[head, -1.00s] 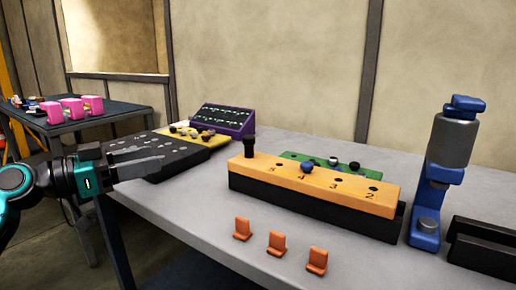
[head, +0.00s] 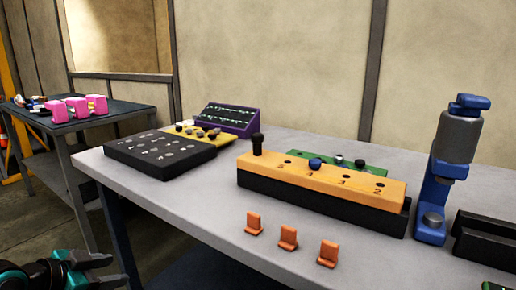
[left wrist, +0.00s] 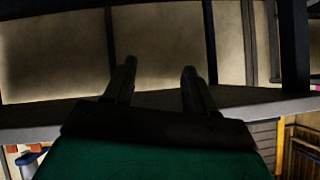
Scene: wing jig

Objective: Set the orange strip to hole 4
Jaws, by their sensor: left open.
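The orange strip (head: 320,181) lies along the top of a long black block (head: 310,200) on the grey table. Its top has a row of dark holes with numbers beside them; 3 and 2 read most clearly, towards the right. A black peg (head: 257,144) stands upright at the strip's left end. My left gripper (head: 107,270) is low at the bottom left, in front of the table and well apart from the strip. In the left wrist view its two fingers (left wrist: 158,82) are spread with nothing between them. My right gripper is not in view.
Three orange clips (head: 288,238) stand in front of the strip. A blue and grey press-like device (head: 455,150) stands to the right. A green plate (head: 365,160) lies behind the strip; a blue knob (head: 315,162) shows at its back edge. A black numbered board (head: 160,154) lies left.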

